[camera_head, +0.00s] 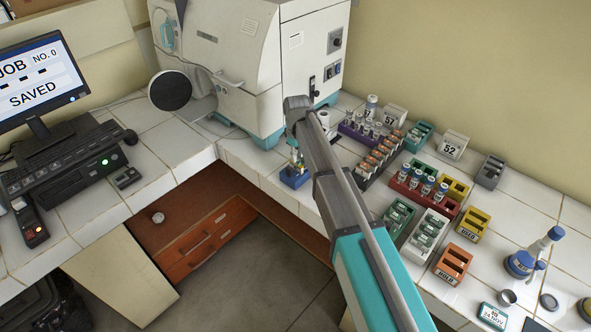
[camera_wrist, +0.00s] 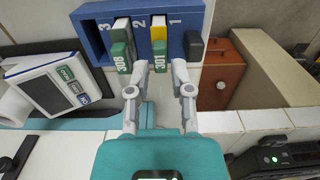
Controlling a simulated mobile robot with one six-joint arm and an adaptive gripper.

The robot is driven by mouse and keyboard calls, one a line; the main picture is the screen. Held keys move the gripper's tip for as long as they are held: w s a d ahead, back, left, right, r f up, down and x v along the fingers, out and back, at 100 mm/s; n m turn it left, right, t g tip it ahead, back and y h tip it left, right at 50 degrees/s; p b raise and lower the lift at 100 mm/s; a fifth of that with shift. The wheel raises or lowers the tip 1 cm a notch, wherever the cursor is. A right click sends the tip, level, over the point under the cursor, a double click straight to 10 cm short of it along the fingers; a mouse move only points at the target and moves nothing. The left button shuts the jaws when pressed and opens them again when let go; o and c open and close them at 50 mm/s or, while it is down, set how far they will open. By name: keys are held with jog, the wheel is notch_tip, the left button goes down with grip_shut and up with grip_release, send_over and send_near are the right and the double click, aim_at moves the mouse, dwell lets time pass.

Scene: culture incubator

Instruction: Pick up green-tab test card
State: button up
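In the wrist view a blue holder (camera_wrist: 92,38) marked 3, 2 and 1 holds two cards with green tabs. One green tab reads 308 (camera_wrist: 121,57) and the other reads 301 (camera_wrist: 159,57); the 301 card has a yellow upper part. A dark block (camera_wrist: 194,47) sits at the slot marked 1. My gripper (camera_wrist: 160,69) is open, its two fingers apart on either side of the 301 tab; whether they touch it I cannot tell. In the head view the small blue holder (camera_head: 294,178) stands on the bench below my wrist, and my fingers are not clear there.
A large white machine (camera_head: 223,50) stands behind the holder. Racks of vials, including a red rack (camera_head: 424,199), fill the bench to the right. A screen device (camera_wrist: 52,92) lies left in the wrist view. The bench edge is close to the holder.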

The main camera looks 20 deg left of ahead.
aim_at(297, 165)
jog(key=shift+f, duration=0.15)
jog(key=shift+w+a+f+b, duration=0.1)
jog(key=shift+f+b, duration=2.4)
jog(key=shift+b, duration=0.1)
grip_shut()
